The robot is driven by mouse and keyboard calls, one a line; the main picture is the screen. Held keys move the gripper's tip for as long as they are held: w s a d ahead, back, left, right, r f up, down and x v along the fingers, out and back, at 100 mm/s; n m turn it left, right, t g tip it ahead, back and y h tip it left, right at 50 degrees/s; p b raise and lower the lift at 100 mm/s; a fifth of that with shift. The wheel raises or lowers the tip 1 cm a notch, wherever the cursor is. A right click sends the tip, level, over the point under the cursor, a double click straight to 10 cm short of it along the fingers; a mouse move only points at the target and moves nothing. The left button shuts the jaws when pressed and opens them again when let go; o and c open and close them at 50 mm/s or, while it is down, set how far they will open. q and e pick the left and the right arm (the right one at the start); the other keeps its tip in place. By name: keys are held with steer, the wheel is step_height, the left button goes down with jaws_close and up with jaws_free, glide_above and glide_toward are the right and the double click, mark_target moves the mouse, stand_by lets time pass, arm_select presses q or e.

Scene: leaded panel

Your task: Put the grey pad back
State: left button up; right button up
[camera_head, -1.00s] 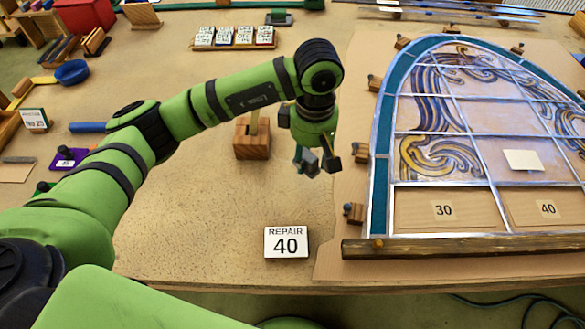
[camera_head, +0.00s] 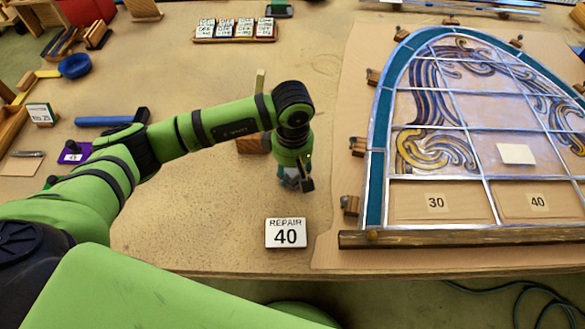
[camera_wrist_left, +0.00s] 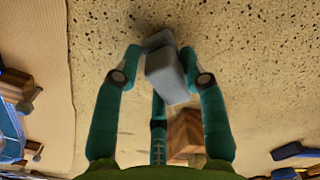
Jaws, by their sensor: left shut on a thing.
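My left gripper (camera_head: 297,182) is low over the bench, between the wooden block and the REPAIR 40 card. In the left wrist view its teal fingers (camera_wrist_left: 163,77) are shut on the grey pad (camera_wrist_left: 167,76), a small pale grey block held tilted between the fingertips. In the head view the pad is mostly hidden by the gripper. The wooden block (camera_head: 250,143), with a light upright stick, stands behind the gripper and is partly covered by my arm. It also shows in the wrist view (camera_wrist_left: 184,132). My right gripper is out of view.
The leaded panel (camera_head: 484,180) lies on cardboard at the right, with wooden pegs along its edge and a wooden bar (camera_head: 450,237) in front. The REPAIR 40 card (camera_head: 286,233) stands near the front edge. Bare bench lies left of the card.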

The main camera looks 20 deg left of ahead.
arm_select(q)
steer(key=o, duration=1.2)
steer(key=shift+r+p, duration=0.2)
steer(key=shift+p, duration=0.15)
step_height(320, 180, up, 12)
steer(key=b, duration=0.4)
steer(key=shift+b, duration=0.4)
